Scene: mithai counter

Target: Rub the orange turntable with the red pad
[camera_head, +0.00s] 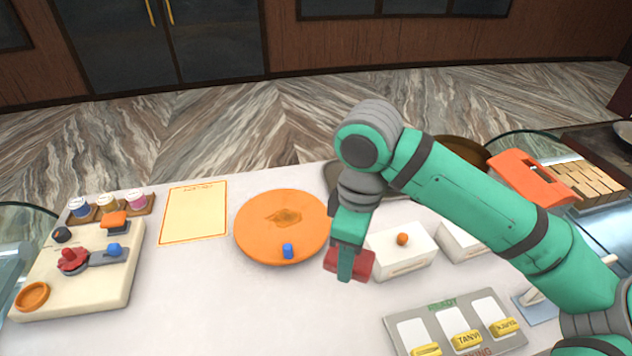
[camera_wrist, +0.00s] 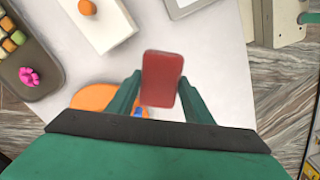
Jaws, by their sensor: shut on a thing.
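The orange turntable (camera_head: 262,232) lies flat on the white counter, left of my gripper. It has a brown smear (camera_head: 285,216) on its upper middle and a blue knob (camera_head: 288,251) near its front edge. The turntable also shows partly in the wrist view (camera_wrist: 95,97), mostly hidden behind my gripper. My gripper (camera_head: 347,262) is shut on the red pad (camera_head: 361,264) and holds it to the right of the turntable, apart from it. In the wrist view the red pad (camera_wrist: 162,79) sits between the two fingers.
White boxes (camera_head: 405,259) stand right of the pad, one with an orange knob. A grey tray with gold name tags (camera_head: 466,340) lies at front right. A cream sheet (camera_head: 194,212) and a control panel (camera_head: 80,265) are left. The front middle of the counter is clear.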

